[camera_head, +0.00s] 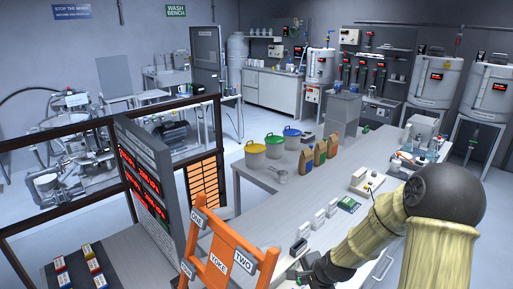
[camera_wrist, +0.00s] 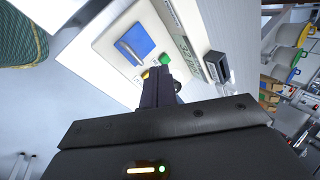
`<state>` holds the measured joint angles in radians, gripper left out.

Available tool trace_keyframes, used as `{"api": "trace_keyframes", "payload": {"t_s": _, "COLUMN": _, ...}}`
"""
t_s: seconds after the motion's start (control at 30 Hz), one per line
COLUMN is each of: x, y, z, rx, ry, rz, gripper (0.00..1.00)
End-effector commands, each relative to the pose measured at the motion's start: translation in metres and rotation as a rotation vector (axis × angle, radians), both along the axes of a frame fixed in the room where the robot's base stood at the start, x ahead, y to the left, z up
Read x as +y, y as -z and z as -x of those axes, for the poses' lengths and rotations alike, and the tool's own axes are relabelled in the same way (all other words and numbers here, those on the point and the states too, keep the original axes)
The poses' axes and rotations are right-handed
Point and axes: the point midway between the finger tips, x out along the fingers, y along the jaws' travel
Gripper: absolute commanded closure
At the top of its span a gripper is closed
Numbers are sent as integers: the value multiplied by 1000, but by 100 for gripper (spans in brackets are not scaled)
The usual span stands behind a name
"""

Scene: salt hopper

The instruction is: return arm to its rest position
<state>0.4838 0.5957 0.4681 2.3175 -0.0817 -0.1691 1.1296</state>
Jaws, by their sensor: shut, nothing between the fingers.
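My arm reaches in from the lower right of the head view, with cream padded links and a dark round joint. My gripper (camera_head: 308,268) is low over the near edge of the grey bench (camera_head: 350,225), and part of it is cut off. In the wrist view my gripper (camera_wrist: 158,85) shows as dark fingers closed together with nothing between them.
An orange yoke frame (camera_head: 228,250) stands left of my gripper. A dark board with red digits (camera_head: 145,175) is further left. Small white boxes (camera_head: 318,218) stand on the bench close to my arm. Buckets (camera_head: 274,146) and brown bags (camera_head: 320,153) stand further back.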

Motion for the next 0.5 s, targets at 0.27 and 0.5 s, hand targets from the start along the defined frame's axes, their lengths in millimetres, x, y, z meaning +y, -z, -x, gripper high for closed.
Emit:
{"api": "trace_keyframes", "payload": {"t_s": 0.27, "x": -3, "y": -48, "z": 67, "rx": 52, "ry": -502, "rz": 364, "gripper": 100}}
{"api": "trace_keyframes", "payload": {"t_s": 0.5, "x": -4, "y": -90, "z": 128, "rx": 84, "ry": -902, "rz": 549, "gripper": 100}}
